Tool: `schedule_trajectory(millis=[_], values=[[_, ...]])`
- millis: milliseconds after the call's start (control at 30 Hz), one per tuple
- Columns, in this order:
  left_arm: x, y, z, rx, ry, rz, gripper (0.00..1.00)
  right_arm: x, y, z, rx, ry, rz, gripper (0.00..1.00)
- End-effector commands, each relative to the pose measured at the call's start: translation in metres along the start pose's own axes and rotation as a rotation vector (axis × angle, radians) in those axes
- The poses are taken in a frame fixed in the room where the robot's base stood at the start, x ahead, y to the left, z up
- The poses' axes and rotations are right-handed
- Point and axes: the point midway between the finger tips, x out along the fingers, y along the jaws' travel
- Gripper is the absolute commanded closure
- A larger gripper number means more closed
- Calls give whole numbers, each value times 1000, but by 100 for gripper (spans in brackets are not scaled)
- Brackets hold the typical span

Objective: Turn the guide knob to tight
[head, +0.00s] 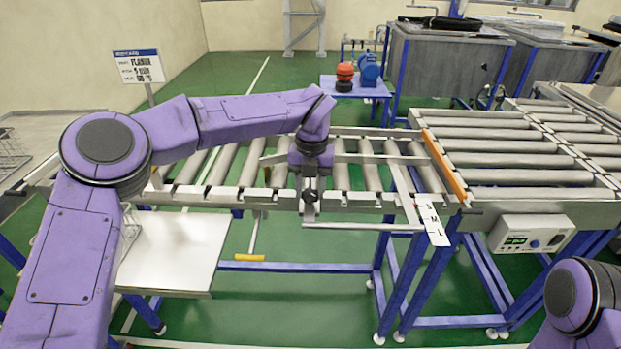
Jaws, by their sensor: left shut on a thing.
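The guide knob (310,196) is a small dark knob at the front edge of the roller conveyor (245,197), in the middle of the head view. My left arm reaches over the conveyor from the left. My left gripper (310,182) points down at the knob and is shut on it. The gripper's fingers and wrist hide much of the knob, so its turn position cannot be read. Metal guide rails (405,190) run over the rollers beside it. My right gripper is out of the picture; only part of my right arm shows at the bottom right.
A white marked plate (432,222) stands at the conveyor's front right. A control box (532,234) with a green display hangs under the right conveyor. A pale shelf (172,250) juts out at the front left. A yellow-handled rod (250,257) hangs below the conveyor.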

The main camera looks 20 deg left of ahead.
Motion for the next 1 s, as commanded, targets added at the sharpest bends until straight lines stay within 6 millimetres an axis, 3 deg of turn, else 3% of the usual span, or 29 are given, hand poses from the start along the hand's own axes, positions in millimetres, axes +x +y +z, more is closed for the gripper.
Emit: schedule_trajectory(millis=[33, 500, 1000], values=[[-8, 0, 1, 41, -6, -2, 88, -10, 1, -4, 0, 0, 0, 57], [-7, 1, 2, 476, -8, 11, 88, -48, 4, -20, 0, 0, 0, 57], [-5, 1, 2, 765, -10, 19, 88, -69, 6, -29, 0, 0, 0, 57]])
